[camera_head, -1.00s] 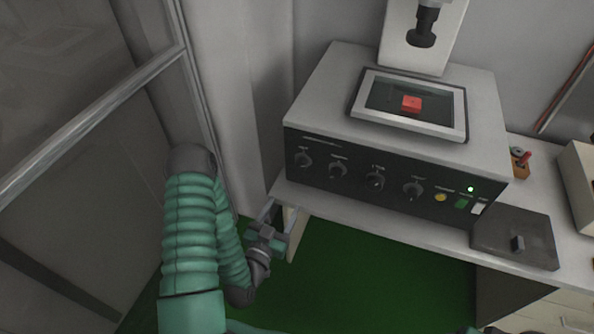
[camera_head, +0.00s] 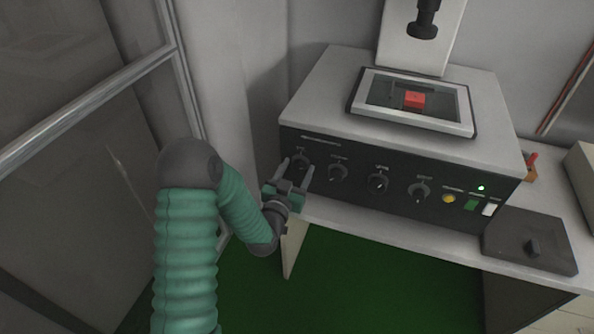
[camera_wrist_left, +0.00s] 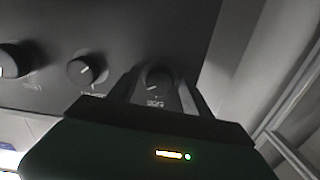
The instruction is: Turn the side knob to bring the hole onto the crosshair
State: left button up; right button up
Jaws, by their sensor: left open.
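The test machine (camera_head: 330,75) is a grey box on a white bench, with a dark front panel. Its leftmost knob (camera_head: 300,160) is round and black; it also shows in the left wrist view (camera_wrist_left: 158,77). My left gripper (camera_head: 297,172) is open, its two fingers on either side of that knob, without a visible grip on it. In the left wrist view the fingers (camera_wrist_left: 156,92) flank the knob. A red block (camera_head: 414,99) sits in the framed window on top, under a dark cylindrical head (camera_head: 424,20). I cannot make out a hole or crosshair. My right gripper is out of view.
More knobs (camera_head: 378,183) line the panel to the right, then a yellow button (camera_head: 449,198), a green switch and a white switch. A dark plate with a small knob (camera_head: 532,247) lies on the bench (camera_head: 430,249) at right. A glazed frame stands at left.

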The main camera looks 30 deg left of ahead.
pick_arm(q)
jog(key=shift+c, duration=0.3)
grip_shut()
jog(key=shift+n, duration=0.4)
jog(key=n, duration=0.9)
jog(key=shift+n, duration=1.4)
jog(key=shift+f, duration=0.1)
